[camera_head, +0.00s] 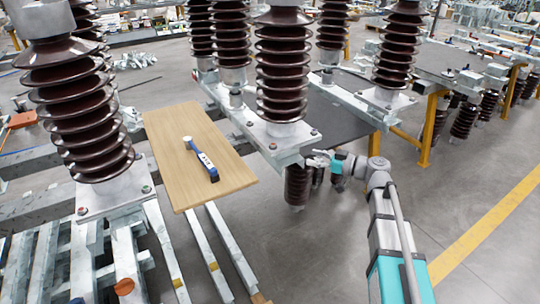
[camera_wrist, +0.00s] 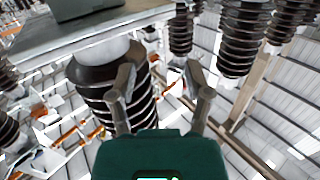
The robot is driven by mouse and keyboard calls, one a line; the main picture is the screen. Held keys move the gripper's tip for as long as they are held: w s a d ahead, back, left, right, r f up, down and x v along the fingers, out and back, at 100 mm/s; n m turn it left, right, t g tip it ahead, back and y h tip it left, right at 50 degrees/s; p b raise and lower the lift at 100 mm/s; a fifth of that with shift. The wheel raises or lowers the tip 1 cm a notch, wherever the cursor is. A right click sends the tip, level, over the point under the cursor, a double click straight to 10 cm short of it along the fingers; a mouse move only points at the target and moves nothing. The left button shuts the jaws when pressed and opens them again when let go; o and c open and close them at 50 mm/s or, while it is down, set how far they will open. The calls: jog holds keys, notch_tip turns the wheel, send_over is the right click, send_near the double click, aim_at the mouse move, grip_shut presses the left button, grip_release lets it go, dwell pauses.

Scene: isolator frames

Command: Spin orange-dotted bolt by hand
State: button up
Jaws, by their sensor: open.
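My gripper (camera_wrist: 159,76) is open, its two fingers apart with nothing between them. In the head view my gripper (camera_head: 318,160) is beside the right end of the steel beam (camera_head: 262,140), near its edge and underside. A grey base plate on this beam carries the middle brown insulator (camera_head: 282,68). Small bolts show on the plate, one at the front (camera_head: 272,146) and one at the right (camera_head: 314,132). I cannot make out an orange dot on any bolt. In the wrist view a brown insulator (camera_wrist: 105,77) hangs under a plate (camera_wrist: 85,40), behind the left finger.
A wooden board (camera_head: 178,160) with a blue-handled tool (camera_head: 202,159) lies left of the beam. A large insulator (camera_head: 75,110) stands further left. A yellow-legged table (camera_head: 430,128) is at the right. Grey floor (camera_head: 455,190) is open in front of it.

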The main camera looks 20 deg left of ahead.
aim_at(276, 146)
jog(key=shift+w+a+r+y, duration=0.2)
jog(key=shift+a+y, duration=0.05)
jog(key=shift+y, duration=0.05)
jog(key=shift+a, duration=0.2)
jog(key=a, duration=0.4)
jog(key=w+a, duration=0.1)
jog(key=a, duration=0.8)
jog(key=shift+w+a, duration=0.15)
jog(key=shift+w, duration=0.05)
grip_shut()
jog(key=shift+a, duration=0.2)
jog(key=shift+d, duration=0.15)
